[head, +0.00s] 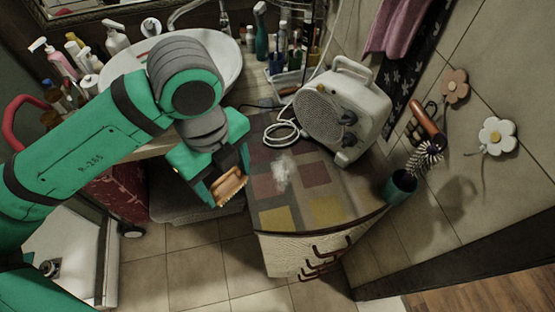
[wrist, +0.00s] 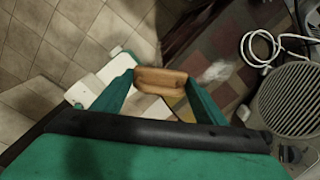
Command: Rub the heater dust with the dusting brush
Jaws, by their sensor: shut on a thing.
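My gripper (head: 226,178) is shut on the dusting brush (head: 230,188), a small wooden-backed brush, held to the left of the cabinet top. In the wrist view the brush (wrist: 162,82) lies across between the two green fingers; its bristles are hardly visible. The heater dust (head: 283,171) is a pale whitish patch on the checkered mat, in front of the heater, apart from the brush and to its right. It also shows in the wrist view (wrist: 216,71). The white heater (head: 345,110) stands upright behind the dust.
A coiled white cord (head: 282,133) lies left of the heater. A green holder (head: 400,187) with a round bristle brush (head: 428,155) is at the right edge of the cabinet (head: 300,250). A sink (head: 125,70) with bottles is at the back left. The mat's front is clear.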

